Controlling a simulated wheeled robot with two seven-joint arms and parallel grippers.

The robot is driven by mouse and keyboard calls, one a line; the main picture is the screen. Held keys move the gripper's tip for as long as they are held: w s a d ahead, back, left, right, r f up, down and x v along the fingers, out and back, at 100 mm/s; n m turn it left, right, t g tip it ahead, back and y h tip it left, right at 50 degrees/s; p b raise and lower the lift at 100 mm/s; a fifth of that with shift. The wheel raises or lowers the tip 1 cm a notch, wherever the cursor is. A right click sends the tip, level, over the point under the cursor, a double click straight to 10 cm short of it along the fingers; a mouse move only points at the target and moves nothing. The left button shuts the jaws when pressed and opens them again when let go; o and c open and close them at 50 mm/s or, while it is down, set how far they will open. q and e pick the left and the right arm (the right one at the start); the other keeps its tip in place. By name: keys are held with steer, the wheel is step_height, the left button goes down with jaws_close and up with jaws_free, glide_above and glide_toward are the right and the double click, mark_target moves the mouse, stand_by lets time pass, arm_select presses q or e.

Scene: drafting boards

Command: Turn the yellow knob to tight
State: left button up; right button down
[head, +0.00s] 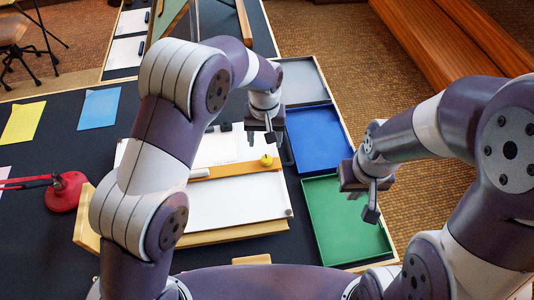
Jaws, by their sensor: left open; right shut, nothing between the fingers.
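The yellow knob (267,159) sits near the right end of a wooden bar (235,170) that lies across the white drafting board (235,205). Its markings are too small to read. My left gripper (262,138) is open and points down, just behind and above the knob in the picture; I cannot tell how large the gap is. Nothing shows between its fingers. My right gripper (371,212) is shut and empty over the green tray, to the right of the board. My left arm hides the left part of the board.
A green tray (325,222), a blue tray (318,150) and a grey tray (300,72) line the table's right edge. A red lamp base (67,192) stands at the left. Yellow paper (22,122) and blue paper (98,108) lie flat on the dark table.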

mark_target(267, 159)
arm_select(q)
steer(key=f, duration=0.3)
steer(key=w+f+n+p, duration=0.1)
steer(key=f, duration=0.3)
steer(key=f+n, duration=0.1)
steer(key=f, duration=0.2)
steer(key=shift+w+d+f, duration=0.15)
steer(key=shift+d, duration=0.05)
arm_select(e)
steer(key=shift+s+a+r, duration=0.1)
steer(key=shift+s+r, duration=0.1)
steer(key=shift+r, duration=0.6)
arm_select(q)
steer(key=c, duration=1.1)
steer(key=shift+o, duration=0.2)
